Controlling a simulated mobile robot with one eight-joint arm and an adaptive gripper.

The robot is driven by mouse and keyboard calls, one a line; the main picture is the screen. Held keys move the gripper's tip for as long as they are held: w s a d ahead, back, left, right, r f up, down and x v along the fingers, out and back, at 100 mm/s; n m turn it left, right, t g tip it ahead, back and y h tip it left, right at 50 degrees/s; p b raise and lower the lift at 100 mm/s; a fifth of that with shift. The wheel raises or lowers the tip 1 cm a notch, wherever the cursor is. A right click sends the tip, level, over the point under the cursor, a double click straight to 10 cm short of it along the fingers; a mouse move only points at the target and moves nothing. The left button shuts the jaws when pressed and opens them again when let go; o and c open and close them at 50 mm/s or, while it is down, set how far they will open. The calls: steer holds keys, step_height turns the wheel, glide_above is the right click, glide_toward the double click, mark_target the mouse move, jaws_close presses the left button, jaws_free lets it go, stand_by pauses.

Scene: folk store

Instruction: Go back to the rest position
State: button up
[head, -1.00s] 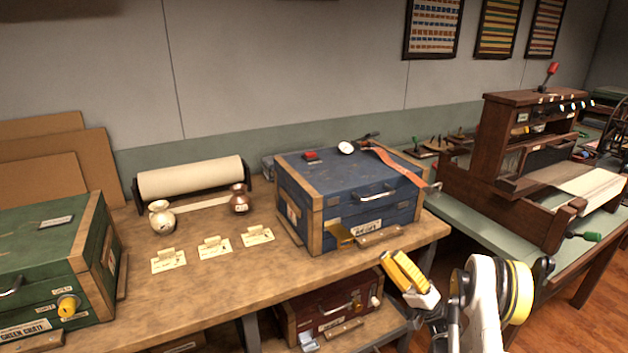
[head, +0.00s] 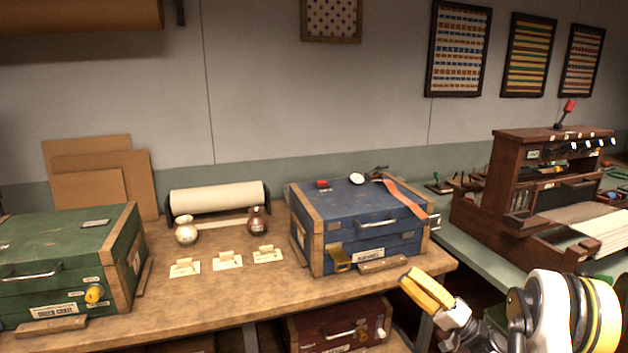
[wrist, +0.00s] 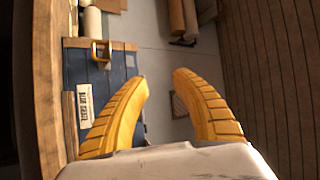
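My gripper (head: 428,290) is in front of the wooden bench, to the lower right of the blue crate (head: 370,207) in the head view. In the wrist view my gripper (wrist: 160,78) shows two yellow ridged fingers standing well apart with nothing between them. The blue crate (wrist: 95,65) also shows in the wrist view, behind and left of the fingers, with its label and yellow latch. The crate is closed and stands on the bench. My gripper is apart from it.
The wooden bench (head: 215,303) also carries a green crate (head: 65,250), two small vases, several paper cards and a paper roll (head: 218,198). A red crate (head: 335,330) sits below. A wooden loom-like machine (head: 530,180) stands at right. Space before the bench looks free.

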steer(key=a+r+g+h, duration=0.4)
steer(key=a+r, duration=0.1)
steer(key=a, duration=0.4)
steer(key=s+a+r+g+h, duration=0.2)
steer(key=s+a+h, duration=0.2)
steer(key=s, duration=0.2)
steer(key=s+d+f+n+h, duration=0.1)
steer(key=s+d+h, duration=0.1)
steer(key=s, duration=0.6)
steer(key=s+d+f+n+h, duration=0.1)
steer(key=s+d+h, duration=0.2)
steer(key=s, duration=0.6)
steer(key=s+d+f+n+g+h, duration=0.1)
steer(key=s+d+h, duration=0.1)
steer(key=s+h, duration=0.3)
steer(key=s, duration=0.4)
steer(key=shift+d+f+h, duration=0.15)
steer(key=shift+d+h, duration=0.2)
steer(key=shift+h, duration=0.05)
steer(key=shift+o, duration=0.4)
